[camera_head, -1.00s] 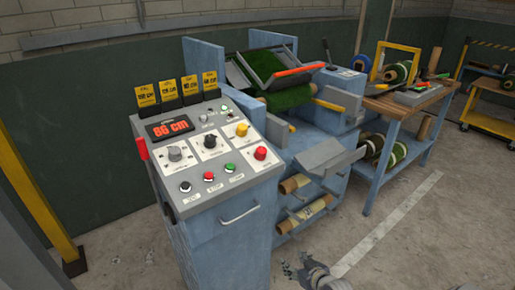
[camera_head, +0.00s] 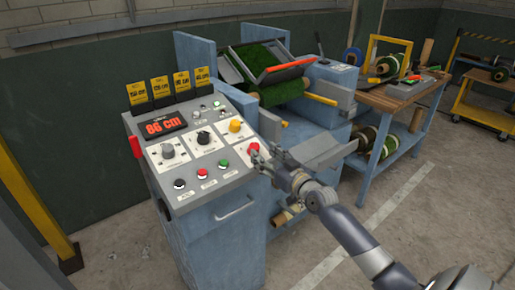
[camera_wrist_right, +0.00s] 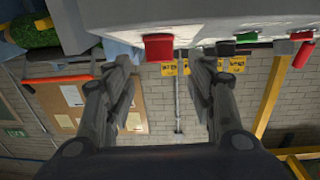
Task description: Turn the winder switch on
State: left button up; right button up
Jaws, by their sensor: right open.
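The control panel (camera_head: 160,190) is the sloped grey top of a blue cabinet. It carries a grey rotary knob (camera_head: 168,151), a black rotary knob (camera_head: 203,137), a yellow knob (camera_head: 235,125) and a red knob (camera_head: 252,148). Black, red and green push buttons line its front edge. The labels are too small to read, so I cannot tell which is the winder switch. My right gripper (camera_head: 259,158) is open at the panel's right front corner, close to the red knob. In the right wrist view the red knob (camera_wrist_right: 158,46) appears between the open fingers (camera_wrist_right: 160,68); contact is unclear. My left gripper is out of view.
A red display (camera_head: 166,126) reads 86 cm, with several yellow-and-black cards behind it. A turf roll (camera_head: 280,92) sits in the machine behind. A grey tray (camera_head: 322,152) juts out beside my right arm. A wooden workbench (camera_head: 400,95) stands at the right.

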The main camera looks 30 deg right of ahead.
aim_at(256, 147)
jog(key=shift+w, duration=2.5)
jog(key=c, duration=1.1)
